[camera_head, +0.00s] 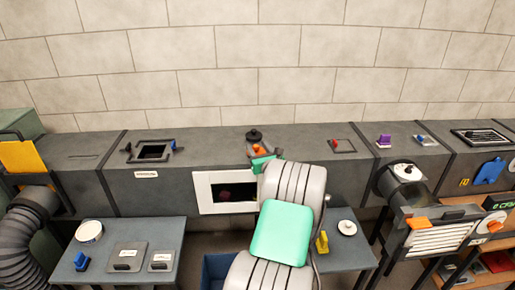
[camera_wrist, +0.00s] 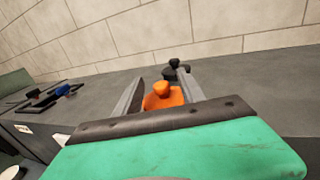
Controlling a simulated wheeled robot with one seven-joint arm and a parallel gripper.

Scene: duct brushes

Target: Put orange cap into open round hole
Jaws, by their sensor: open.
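The orange cap (camera_head: 259,150) is on top of the grey duct, near its middle, partly hidden by my gripper in the head view. In the wrist view the orange cap (camera_wrist: 163,97) has a rounded knob on a wider base and lies between the two grey fingers. My gripper (camera_wrist: 160,80) is open around it; I cannot tell whether either finger touches it. My gripper (camera_head: 263,152) also shows in the head view, low over the duct. I cannot make out an open round hole in either view.
A black knob (camera_head: 254,135) stands just behind the cap. A square framed opening (camera_head: 152,151) lies to the left, and a small red-knobbed hatch (camera_head: 343,145) to the right. A block wall (camera_head: 240,50) rises behind. A white-framed window (camera_head: 207,192) is in the duct's front.

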